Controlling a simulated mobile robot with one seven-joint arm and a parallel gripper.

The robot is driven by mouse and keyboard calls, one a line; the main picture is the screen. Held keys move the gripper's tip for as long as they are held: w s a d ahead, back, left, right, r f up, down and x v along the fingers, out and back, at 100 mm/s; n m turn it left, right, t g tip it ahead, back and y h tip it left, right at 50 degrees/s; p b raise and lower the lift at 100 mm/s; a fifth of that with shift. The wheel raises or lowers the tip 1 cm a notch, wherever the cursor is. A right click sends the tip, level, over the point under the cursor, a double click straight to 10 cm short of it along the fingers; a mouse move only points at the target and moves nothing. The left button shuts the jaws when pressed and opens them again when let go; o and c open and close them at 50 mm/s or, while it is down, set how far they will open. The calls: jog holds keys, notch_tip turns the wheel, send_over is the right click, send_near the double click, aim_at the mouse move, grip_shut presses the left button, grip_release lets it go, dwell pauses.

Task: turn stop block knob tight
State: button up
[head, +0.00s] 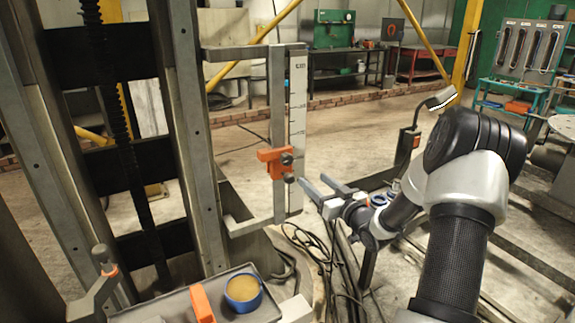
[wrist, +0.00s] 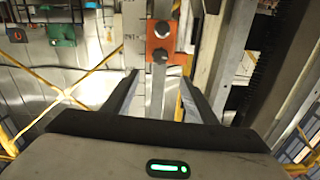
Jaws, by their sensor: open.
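The orange stop block (head: 270,160) sits on a grey vertical rail (head: 277,110) beside a white ruled scale (head: 297,125). Two dark round knobs stick out of it: an upper knob (head: 287,158) and a lower knob (head: 289,178). In the wrist view the block (wrist: 174,42) shows ahead, with the upper knob (wrist: 163,29) above the lower knob (wrist: 160,57). My gripper (head: 312,181) is open, just right of the lower knob in the head view. In the wrist view its fingers (wrist: 157,80) spread to either side below that knob.
A tray (head: 180,305) at the front holds a blue round tub (head: 243,292) and an orange piece (head: 202,304). Tall steel column posts (head: 188,130) stand left of the rail. Cables (head: 318,250) lie on the floor below. Benches stand far back.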

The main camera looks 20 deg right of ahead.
aim_at(288, 160)
jog(key=w+a, duration=0.1)
jog(key=w, duration=0.4)
jog(key=w+a+b, duration=0.1)
jog(key=w, duration=0.4)
jog(key=w+a, duration=0.1)
jog(key=w, duration=0.5)
jog(key=shift+w+a+b, duration=0.1)
jog(key=shift+b, duration=0.3)
jog(key=shift+c, duration=0.4)
jog(key=c, duration=1)
